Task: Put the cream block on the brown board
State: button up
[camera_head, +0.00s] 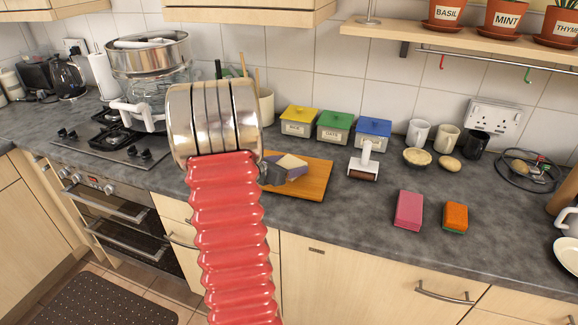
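The brown board (312,186) lies on the grey worktop, right of my arm's metal joint. The cream block (291,162) shows over the board's back left part, against a purple-blue piece (297,172). I cannot tell whether the block rests on the board or is held just above it. My gripper (274,175) is a small dark grey shape at the board's left side, close beside the cream block and the purple-blue piece. My arm hides most of the gripper and the board's left edge, so its finger opening is unclear.
Yellow (299,121), green (335,127) and blue (373,134) lidded boxes stand behind the board. A white-handled brush (364,163) stands to its right. Pink (409,209) and orange (455,218) sponges lie near the front edge. A steel pot (148,55) is at left.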

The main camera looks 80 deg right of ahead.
jog(key=o, duration=0.4)
jog(key=shift+o, duration=0.2)
jog(key=shift+r, duration=0.15)
jog(key=v, duration=1.2)
jog(key=shift+w+a, duration=0.1)
dwell(0.4)
jog(key=w+a+r+m+t+y, duration=0.2)
jog(key=w+a+m, duration=0.1)
jog(key=a, duration=0.6)
jog(key=w+a+r+m+t+y, duration=0.1)
jog(key=w+a+m+t, duration=0.2)
jog(key=a, duration=0.6)
jog(key=w+a+r+m+y, duration=0.2)
jog(key=w+a+m, duration=0.15)
jog(key=a, duration=0.55)
jog(key=a+r+m+t+y, duration=0.1)
jog(key=a+t+y, duration=0.2)
jog(key=a, duration=1.1)
jog(key=a+r+m+t+y, duration=0.1)
jog(key=a+m+t+y, duration=0.1)
jog(key=a, duration=1.1)
jog(key=shift+w+a+r+t+y, duration=0.4)
jog(key=shift+w+t+y, duration=0.15)
jog(key=shift+y, duration=0.55)
jog(key=shift+m, duration=0.25)
